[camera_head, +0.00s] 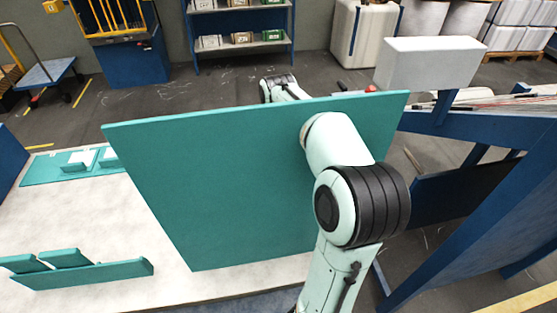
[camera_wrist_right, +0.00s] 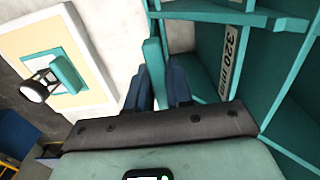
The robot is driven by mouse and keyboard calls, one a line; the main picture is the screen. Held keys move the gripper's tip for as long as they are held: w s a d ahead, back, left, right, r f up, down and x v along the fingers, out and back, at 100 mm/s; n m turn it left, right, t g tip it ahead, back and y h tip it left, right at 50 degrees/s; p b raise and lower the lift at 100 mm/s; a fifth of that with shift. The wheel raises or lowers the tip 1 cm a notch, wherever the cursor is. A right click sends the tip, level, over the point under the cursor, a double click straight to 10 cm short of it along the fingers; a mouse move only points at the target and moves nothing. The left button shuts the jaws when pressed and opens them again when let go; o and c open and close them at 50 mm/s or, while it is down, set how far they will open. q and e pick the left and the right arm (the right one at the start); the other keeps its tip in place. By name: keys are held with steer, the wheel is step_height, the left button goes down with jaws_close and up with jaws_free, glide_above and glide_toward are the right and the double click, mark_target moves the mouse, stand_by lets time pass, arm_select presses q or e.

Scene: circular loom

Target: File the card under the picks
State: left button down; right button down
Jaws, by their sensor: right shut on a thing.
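In the right wrist view my right gripper (camera_wrist_right: 157,78) has its dark blue fingers shut on a thin teal piece (camera_wrist_right: 153,58), seen nearly edge-on. I cannot tell for sure that it is the card. The piece stands beside a teal rack (camera_wrist_right: 205,42) with open compartments. A white label reading 320 mm (camera_wrist_right: 229,62) is on the rack. In the head view a large teal panel (camera_head: 215,190) hides my right gripper. My left gripper is in neither view.
A cream board (camera_wrist_right: 80,48) with a teal square and a round white-and-black part is at left in the wrist view. In the head view, a pale tabletop (camera_head: 110,220) bears a slotted teal holder (camera_head: 95,273) at front left. A blue frame (camera_head: 470,225) stands close on the right.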

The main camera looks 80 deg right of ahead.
steer(key=shift+f, duration=0.35)
steer(key=c, duration=0.9)
jaws_free()
steer(key=shift+c, duration=0.2)
arm_select(q)
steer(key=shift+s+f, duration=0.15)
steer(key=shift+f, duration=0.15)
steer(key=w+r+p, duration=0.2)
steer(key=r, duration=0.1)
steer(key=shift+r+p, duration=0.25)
steer(key=shift+p, duration=0.05)
arm_select(e)
step_height(320, 180, up, 14)
steer(key=shift+f, duration=0.25)
